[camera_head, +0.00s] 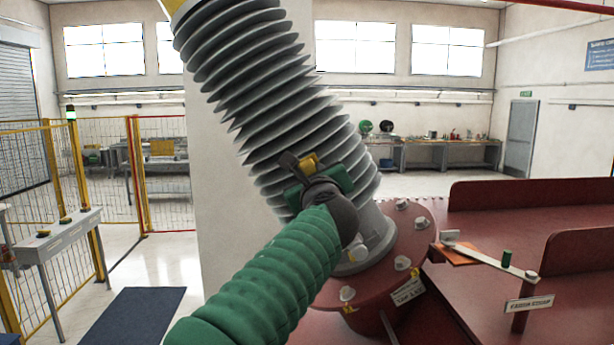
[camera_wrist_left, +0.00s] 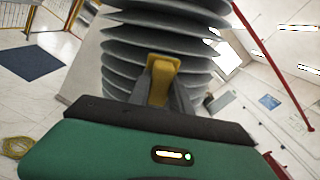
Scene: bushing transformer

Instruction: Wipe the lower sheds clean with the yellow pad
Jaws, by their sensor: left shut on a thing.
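The grey ribbed bushing (camera_head: 270,95) leans up and to the left from a bolted red flange (camera_head: 395,275). Its lower sheds (camera_head: 335,155) are partly hidden behind my left arm in the head view. My left gripper (camera_head: 303,163) is shut on the yellow pad (camera_head: 308,162) in front of these sheds. In the left wrist view the pad (camera_wrist_left: 160,78) stands upright between the fingers, against or just in front of the sheds (camera_wrist_left: 160,45). I cannot tell whether it touches them. My right gripper is not in view.
A red tank top with raised ribs (camera_head: 520,195) spreads to the right. A pale bar (camera_head: 490,260) with a green peg and a labelled post (camera_head: 520,315) stand right of the flange. Yellow fencing (camera_head: 160,170) and a side table (camera_head: 60,240) are at the left.

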